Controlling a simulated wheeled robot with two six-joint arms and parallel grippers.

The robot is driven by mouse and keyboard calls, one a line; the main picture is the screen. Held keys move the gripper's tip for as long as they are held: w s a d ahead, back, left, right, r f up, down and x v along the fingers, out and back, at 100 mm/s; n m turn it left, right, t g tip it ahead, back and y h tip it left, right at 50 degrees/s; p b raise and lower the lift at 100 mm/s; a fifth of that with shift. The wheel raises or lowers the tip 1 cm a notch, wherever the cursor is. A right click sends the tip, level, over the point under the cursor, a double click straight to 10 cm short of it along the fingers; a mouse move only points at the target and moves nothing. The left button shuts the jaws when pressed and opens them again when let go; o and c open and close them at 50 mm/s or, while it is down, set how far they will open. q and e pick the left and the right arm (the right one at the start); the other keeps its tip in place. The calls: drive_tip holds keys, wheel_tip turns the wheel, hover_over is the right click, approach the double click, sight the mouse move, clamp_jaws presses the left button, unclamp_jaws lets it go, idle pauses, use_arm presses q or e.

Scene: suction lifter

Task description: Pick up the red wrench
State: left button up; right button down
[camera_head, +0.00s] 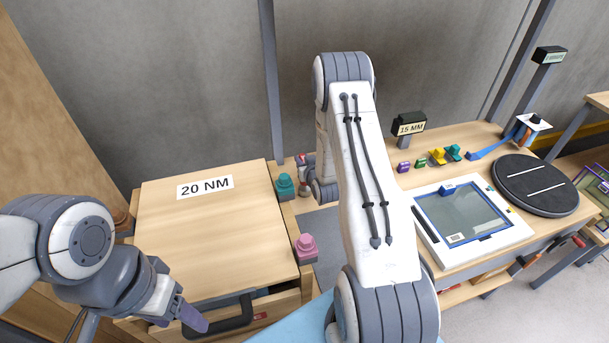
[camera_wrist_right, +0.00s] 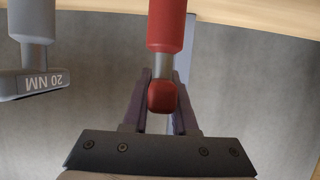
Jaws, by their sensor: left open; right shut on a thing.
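The red wrench (camera_wrist_right: 166,28) shows in the right wrist view as a red handle with a grey metal neck and a red end piece. My right gripper (camera_wrist_right: 162,90) is shut around the neck and end piece, with one finger on each side. The wrench's far end runs out of the top of that view. In the head view my right arm hides most of the right gripper and the wrench. My left gripper (camera_head: 185,314) is open and empty at the lower left, by the front of the wooden cabinet.
A grey tool labelled 20 NM (camera_wrist_right: 40,60) is left of the wrench. The wooden cabinet (camera_head: 215,235) has a black drawer handle (camera_head: 225,318). A teal piece (camera_head: 285,186) and a pink piece (camera_head: 306,248) stand right of it. A tablet (camera_head: 465,220) and black turntable (camera_head: 535,184) are farther right.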

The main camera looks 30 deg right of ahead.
drive_tip(key=shift+r, duration=0.1)
use_arm(q)
wheel_tip(320, 180, down, 2)
drive_tip(key=shift+f+b, duration=0.1)
drive_tip(key=shift+b, duration=1)
use_arm(e)
wheel_tip(320, 180, up, 9)
drive_tip(key=shift+f, duration=0.1)
drive_tip(key=shift+r, duration=0.55)
drive_tip(key=c, duration=1.5)
unclamp_jaws()
clamp_jaws()
